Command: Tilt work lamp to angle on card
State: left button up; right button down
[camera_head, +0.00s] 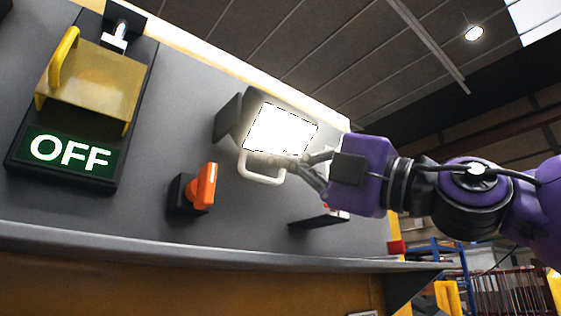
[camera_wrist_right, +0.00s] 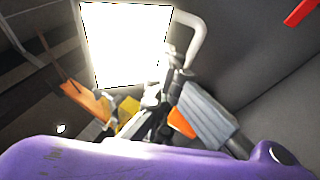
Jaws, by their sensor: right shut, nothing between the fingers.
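The work lamp (camera_head: 280,130) is mounted on the grey panel and its square face glows bright white. A pale loop handle (camera_head: 262,177) sits at its lower edge. In the wrist view the lit lamp face (camera_wrist_right: 125,45) fills the upper left, with the pale handle (camera_wrist_right: 190,42) to its right. My right gripper (camera_head: 285,162) is shut and empty, its fingers at the lamp's lower edge by the handle. I cannot tell whether they touch it. My left gripper is out of view. I cannot make out an angle card.
An orange switch handle (camera_head: 203,187) stands left below the lamp. A dark block with a white and red end (camera_head: 325,217) is partly behind my right gripper. An OFF sign (camera_head: 70,153) with a yellow cover (camera_head: 95,85) is at far left. A ledge (camera_head: 180,248) runs below.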

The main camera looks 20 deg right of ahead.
jog(key=shift+w+d+f, duration=0.1)
jog(key=shift+w+f, duration=0.05)
jog(key=shift+w, duration=0.1)
jog(key=shift+s, duration=0.1)
dwell(0.3)
jog(key=c, duration=2.2)
grip_release()
jog(key=shift+o, duration=0.2)
jog(key=shift+d, duration=0.1)
